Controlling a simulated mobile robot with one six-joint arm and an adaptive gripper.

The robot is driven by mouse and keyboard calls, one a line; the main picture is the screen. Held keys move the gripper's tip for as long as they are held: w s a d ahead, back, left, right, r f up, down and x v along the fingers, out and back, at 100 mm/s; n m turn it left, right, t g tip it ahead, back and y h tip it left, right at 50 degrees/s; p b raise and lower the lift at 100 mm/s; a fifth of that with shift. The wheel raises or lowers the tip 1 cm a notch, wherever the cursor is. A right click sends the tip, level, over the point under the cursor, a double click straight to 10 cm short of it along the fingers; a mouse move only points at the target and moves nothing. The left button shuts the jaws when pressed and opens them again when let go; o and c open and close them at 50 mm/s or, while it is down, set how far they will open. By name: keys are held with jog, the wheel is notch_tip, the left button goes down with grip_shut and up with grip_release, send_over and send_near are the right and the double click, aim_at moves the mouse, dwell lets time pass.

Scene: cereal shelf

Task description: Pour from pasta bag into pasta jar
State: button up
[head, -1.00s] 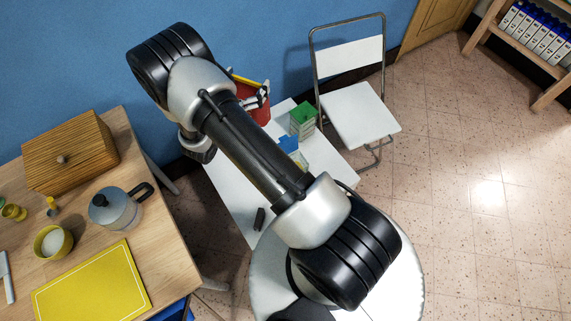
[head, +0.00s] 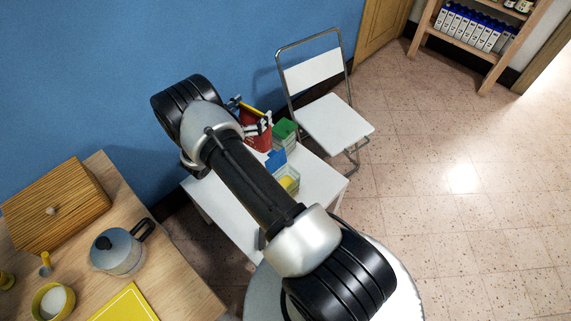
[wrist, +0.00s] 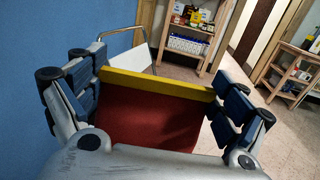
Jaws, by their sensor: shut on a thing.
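The pasta bag, red with a yellow top edge, shows in the head view (head: 259,141) and fills the lower middle of the wrist view (wrist: 160,118). My gripper (head: 252,112) is shut on it, with a finger at each side of the yellow edge in the wrist view (wrist: 160,84). My arm hides part of the bag in the head view. I cannot tell which is the pasta jar.
A white folding chair (head: 334,122) stands behind the table. On the left, a wooden table (head: 165,262) holds a wooden box (head: 55,207), a grey pot (head: 118,250) and a yellow bowl (head: 52,300). Open floor is at right.

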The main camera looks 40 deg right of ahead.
aim_at(273, 128)
jog(key=shift+s+d+r+m+p, duration=0.1)
jog(key=shift+s+r+m+p, duration=0.1)
jog(key=shift+s+m+p, duration=0.25)
jog(key=shift+s+d+r+m+p, duration=0.1)
jog(key=shift+s+r+m+p, duration=0.05)
jog(key=shift+s+m+p, duration=0.25)
jog(key=s+f+m, duration=0.1)
jog(key=s+m, duration=0.1)
jog(key=s+d+f+m, duration=0.1)
jog(key=s, duration=0.1)
jog(key=s+f+m+p, duration=0.1)
jog(key=s+f+m, duration=0.1)
jog(key=shift+d+m, duration=0.25)
jog(key=shift+m, duration=0.1)
jog(key=shift+s+d+f+m+b, duration=0.1)
jog(key=shift+s+f+m+b, duration=0.25)
jog(key=shift+f, duration=0.3)
jog(key=shift+s+f+m+b, duration=0.1)
jog(key=shift+s+f+m, duration=0.1)
jog(key=shift+f+m, duration=0.35)
dwell(1.1)
jog(key=shift+s+f+m, duration=0.15)
jog(key=shift+f+m, duration=0.35)
jog(key=shift+f, duration=0.05)
jog(key=shift+s+f+m, duration=0.15)
jog(key=shift+f+m, duration=0.35)
dwell(2.8)
